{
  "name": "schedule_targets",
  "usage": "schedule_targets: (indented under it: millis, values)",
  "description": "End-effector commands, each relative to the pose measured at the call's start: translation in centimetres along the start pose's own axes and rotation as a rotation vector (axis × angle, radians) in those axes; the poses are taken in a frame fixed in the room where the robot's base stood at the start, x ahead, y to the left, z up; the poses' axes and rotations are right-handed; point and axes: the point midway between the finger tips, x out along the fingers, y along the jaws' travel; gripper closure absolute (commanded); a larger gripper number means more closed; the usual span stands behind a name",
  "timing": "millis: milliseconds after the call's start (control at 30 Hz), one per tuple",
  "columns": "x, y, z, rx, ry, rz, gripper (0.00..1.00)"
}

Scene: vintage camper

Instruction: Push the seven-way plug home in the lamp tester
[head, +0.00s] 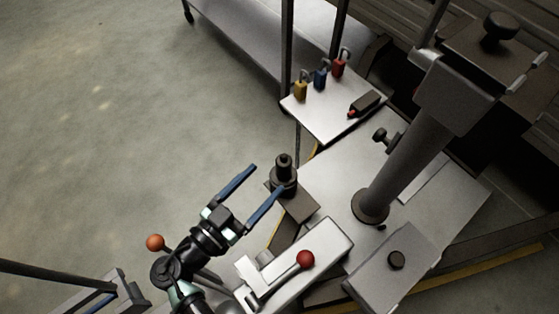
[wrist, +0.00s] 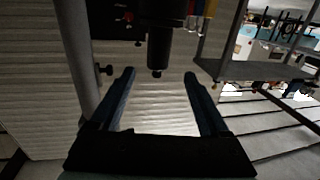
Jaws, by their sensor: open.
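A black stepped cylinder (head: 284,172), apparently the seven-way plug, stands upright on a wider dark collar. This sits on a small dark plate (head: 300,207), which may be part of the lamp tester. I cannot tell how deep the plug sits. My gripper (head: 267,180) has its two blue fingers spread wide, with nothing held. The right finger's tip is close to the cylinder in the head view; I cannot tell if they touch. In the wrist view the cylinder (wrist: 160,42) shows between and beyond the open fingers (wrist: 160,74).
A pale machine table with a thick grey column (head: 397,165) stands to the right. A pale box with a red-knobbed lever (head: 305,259) is just below the plate. A small shelf (head: 333,121) bears yellow, blue and red padlocks. Open floor (head: 120,130) lies to the left.

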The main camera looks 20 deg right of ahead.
Motion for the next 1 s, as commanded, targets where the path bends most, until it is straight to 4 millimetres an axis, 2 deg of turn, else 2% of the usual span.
schedule_targets:
  millis: [267, 500, 600, 867, 1000]
  values:
    - [2.4, 0.4, 0.2, 0.003, 0.019, 0.003, 0.21]
    - [6.0, 0.5, 0.1, 0.003, 0.018, 0.005, 0.21]
    - [6.9, 0.4, 0.1, 0.003, 0.018, 0.003, 0.21]
    - [7.2, 0.4, 0.0, 0.003, 0.017, 0.001, 0.21]
    - [7.2, 0.4, 0.0, 0.002, 0.017, 0.001, 0.44]
